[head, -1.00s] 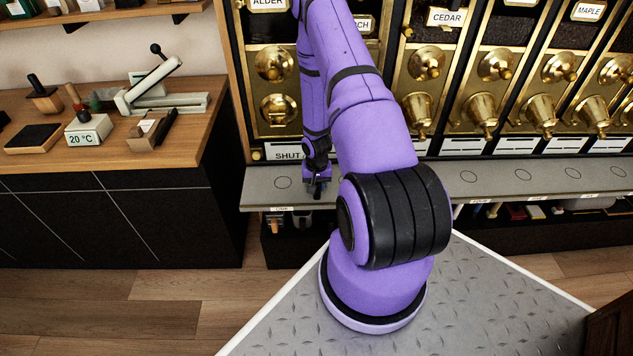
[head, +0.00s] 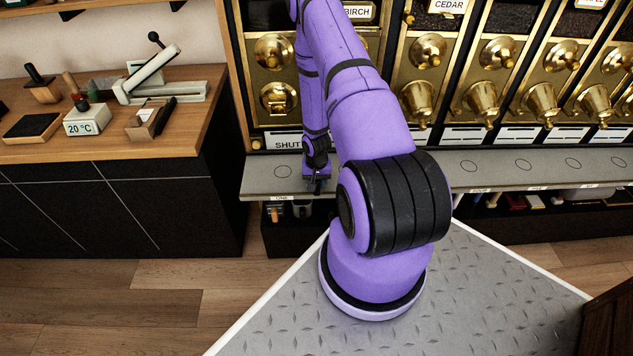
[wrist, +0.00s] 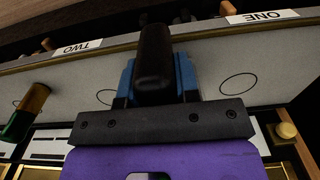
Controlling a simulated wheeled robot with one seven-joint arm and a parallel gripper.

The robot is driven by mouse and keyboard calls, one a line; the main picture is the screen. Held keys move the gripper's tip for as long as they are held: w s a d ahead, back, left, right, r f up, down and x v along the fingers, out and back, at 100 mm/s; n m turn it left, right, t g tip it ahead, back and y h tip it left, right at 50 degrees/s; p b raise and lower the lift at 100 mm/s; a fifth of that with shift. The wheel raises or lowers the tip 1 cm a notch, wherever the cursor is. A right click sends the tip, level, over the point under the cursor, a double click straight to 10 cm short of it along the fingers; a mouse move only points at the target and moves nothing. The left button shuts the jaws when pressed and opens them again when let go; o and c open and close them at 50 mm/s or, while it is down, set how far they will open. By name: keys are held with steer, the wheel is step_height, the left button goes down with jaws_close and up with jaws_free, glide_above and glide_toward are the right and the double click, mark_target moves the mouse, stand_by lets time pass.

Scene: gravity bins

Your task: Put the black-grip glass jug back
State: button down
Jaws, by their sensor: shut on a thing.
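In the wrist view my gripper (wrist: 156,82) has its two blue fingers shut on the black grip (wrist: 155,55) of the jug, a dark rounded cylinder pointing away from the palm. The jug's glass body is hidden in this view. In the head view my gripper (head: 317,181) is small and dark over the front of the grey ledge, right of the left ring mark. The jug cannot be made out clearly there. Ring marks show on the ledge (wrist: 215,65) on both sides of the grip, and the labels ONE (wrist: 262,17) and TWO (wrist: 76,47) sit on its front edge.
Brass-fronted bins (head: 420,95) rise behind the ledge. Small items (head: 275,212) stand on a low shelf beneath it. A wooden counter (head: 190,135) at left holds a temperature block (head: 87,120) and a lever tool (head: 150,75). An amber-green object (wrist: 25,112) shows in the wrist view.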

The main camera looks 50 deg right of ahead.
steer(key=shift+f, duration=0.5)
stand_by(0.3)
steer(key=c, duration=0.8)
jaws_free()
steer(key=shift+r, duration=0.1)
step_height(320, 180, up, 11)
steer(key=shift+f, duration=0.2)
